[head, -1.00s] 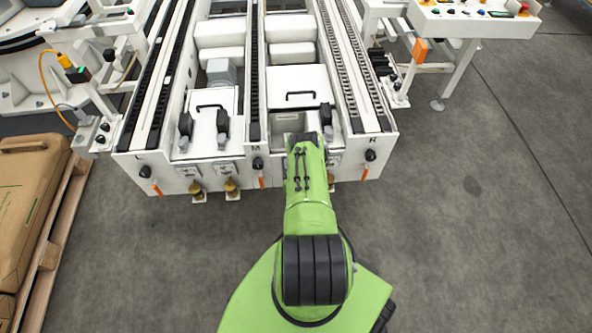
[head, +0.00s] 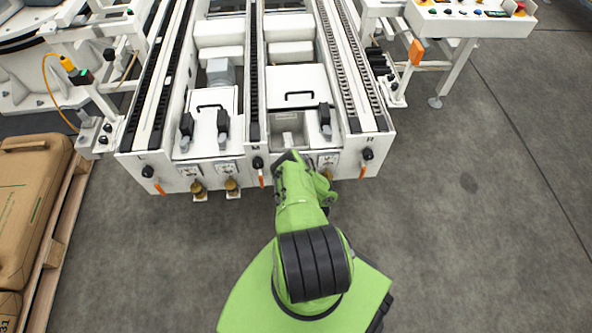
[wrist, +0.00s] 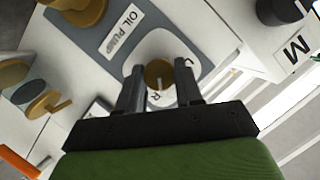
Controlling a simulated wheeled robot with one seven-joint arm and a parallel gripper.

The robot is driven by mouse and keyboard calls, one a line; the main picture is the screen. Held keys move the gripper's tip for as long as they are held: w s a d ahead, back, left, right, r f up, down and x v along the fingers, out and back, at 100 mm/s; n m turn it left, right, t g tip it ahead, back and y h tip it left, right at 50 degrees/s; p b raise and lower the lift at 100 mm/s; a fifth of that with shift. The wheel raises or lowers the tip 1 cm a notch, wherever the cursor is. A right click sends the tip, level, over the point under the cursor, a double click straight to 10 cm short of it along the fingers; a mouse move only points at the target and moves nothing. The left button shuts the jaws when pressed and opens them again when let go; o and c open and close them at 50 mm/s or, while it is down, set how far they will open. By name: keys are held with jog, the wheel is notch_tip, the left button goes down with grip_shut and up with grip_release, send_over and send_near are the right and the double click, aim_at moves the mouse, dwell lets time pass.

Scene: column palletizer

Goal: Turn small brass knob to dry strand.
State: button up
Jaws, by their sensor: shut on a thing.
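In the wrist view a small brass knob (wrist: 158,73) sits on a white round dial in a grey plate marked OIL PUMP (wrist: 122,32). The knob has a pale pointer line, and the letters L and R are printed near it. My gripper (wrist: 159,80) has a finger on either side of this knob and is shut on it. In the head view my arm hides the fingers and this knob.
Other brass knobs (wrist: 42,104) are near in the wrist view. The white machine front carries orange levers (head: 160,188) and brass knobs (head: 232,188). The grey floor at right is clear.

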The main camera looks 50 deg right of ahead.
jog(key=shift+m+t+b, duration=0.7)
jog(key=shift+m+b, duration=0.45)
jog(key=shift+m, duration=0.05)
jog(key=o, duration=1)
jog(key=shift+o, duration=0.2)
